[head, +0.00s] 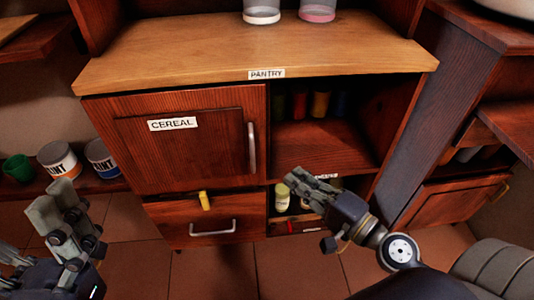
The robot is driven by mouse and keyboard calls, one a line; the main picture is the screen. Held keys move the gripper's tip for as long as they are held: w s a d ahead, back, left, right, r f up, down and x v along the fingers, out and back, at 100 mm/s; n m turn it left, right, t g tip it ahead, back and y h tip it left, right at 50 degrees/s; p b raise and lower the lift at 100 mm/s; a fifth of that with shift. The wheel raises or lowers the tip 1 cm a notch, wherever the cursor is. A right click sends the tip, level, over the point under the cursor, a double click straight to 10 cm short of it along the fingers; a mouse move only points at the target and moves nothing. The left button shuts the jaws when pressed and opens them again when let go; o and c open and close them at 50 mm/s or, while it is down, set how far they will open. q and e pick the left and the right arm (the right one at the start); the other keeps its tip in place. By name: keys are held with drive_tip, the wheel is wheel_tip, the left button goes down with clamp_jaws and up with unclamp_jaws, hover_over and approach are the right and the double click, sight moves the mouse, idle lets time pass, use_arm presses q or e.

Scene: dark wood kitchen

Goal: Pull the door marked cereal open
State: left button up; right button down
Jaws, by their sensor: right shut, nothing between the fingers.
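The door marked cereal (180,155) is the left front of the pantry cabinet. It looks closed, with a white CEREAL label (172,124) near its top. Its upright metal handle (251,148) is on the right side of the door. My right gripper (291,179) is shut and empty, in front of the open shelf section. It is to the right of and below the handle, apart from it. My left gripper (50,196) is at the lower left, away from the door, with its fingers apart and nothing seen between them.
A drawer (165,218) with a metal handle is under the door, and a small yellow object (205,201) shows at its top edge. Open shelves (325,143) with jars are to the right. Paint cans (59,160) and a green cup (18,168) stand at left.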

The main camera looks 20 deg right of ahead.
sight(257, 149)
drive_tip(key=p+x, duration=0.3)
drive_tip(key=x, duration=0.5)
drive_tip(key=shift+w, duration=0.1)
drive_tip(key=shift+w+a, duration=0.25)
drive_tip(key=shift+w, duration=0.25)
use_arm(q)
drive_tip(key=w+d+f+g+y, duration=0.2)
drive_tip(key=w+f+g+y, duration=0.1)
drive_tip(key=w+f+g, duration=0.6)
drive_tip(key=w+f, duration=0.1)
drive_tip(key=w, duration=0.2)
drive_tip(key=shift+w+g, duration=0.3)
drive_tip(key=shift+w, duration=0.1)
drive_tip(key=shift+f+p, duration=0.15)
drive_tip(key=shift+p, duration=0.15)
